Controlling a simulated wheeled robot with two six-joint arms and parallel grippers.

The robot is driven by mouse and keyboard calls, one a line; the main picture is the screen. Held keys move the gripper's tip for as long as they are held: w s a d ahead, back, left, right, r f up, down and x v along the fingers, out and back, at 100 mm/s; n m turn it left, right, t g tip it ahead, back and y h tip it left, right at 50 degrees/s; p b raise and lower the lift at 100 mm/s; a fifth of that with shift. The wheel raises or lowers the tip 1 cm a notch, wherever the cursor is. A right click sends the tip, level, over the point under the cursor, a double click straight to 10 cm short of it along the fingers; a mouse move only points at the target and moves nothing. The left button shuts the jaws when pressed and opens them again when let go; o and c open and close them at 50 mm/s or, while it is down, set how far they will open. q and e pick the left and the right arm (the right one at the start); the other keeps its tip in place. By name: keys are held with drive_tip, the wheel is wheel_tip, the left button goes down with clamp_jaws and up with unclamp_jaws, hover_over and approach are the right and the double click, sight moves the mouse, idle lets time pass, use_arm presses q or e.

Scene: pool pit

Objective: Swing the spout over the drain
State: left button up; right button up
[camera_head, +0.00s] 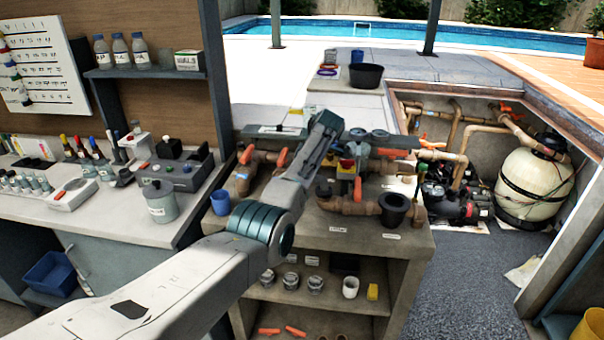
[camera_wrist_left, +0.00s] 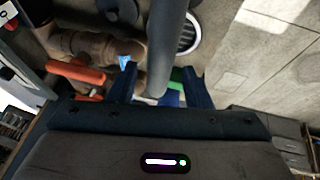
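A grey tube that looks like the spout (camera_wrist_left: 165,45) runs down the middle of the left wrist view. My left gripper (camera_wrist_left: 160,84) has its two dark blue fingers on either side of the tube, apart, with a gap visible beside it. In the head view a black round cup (camera_head: 395,209), possibly this drain, stands on the concrete bench. My left arm hides the spout and most of the gripper there. My right gripper is not shown.
Brown pipes (camera_head: 352,205) with orange handles crowd the concrete bench (camera_head: 320,240); an orange handle (camera_wrist_left: 75,71) lies left of my fingers. A blue cup (camera_head: 221,202) stands at the bench's left end. The pump pit (camera_head: 480,150) is to the right.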

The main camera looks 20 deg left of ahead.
use_arm(q)
drive_tip(key=shift+d+r+b, duration=0.25)
drive_tip(key=shift+r+b, duration=0.1)
drive_tip(key=shift+r, duration=0.15)
drive_tip(key=b+v, duration=0.3)
drive_tip(key=v, duration=0.6)
drive_tip(key=shift+s+r, duration=0.2)
drive_tip(key=shift+r, duration=0.1)
drive_tip(key=shift+d, duration=0.15)
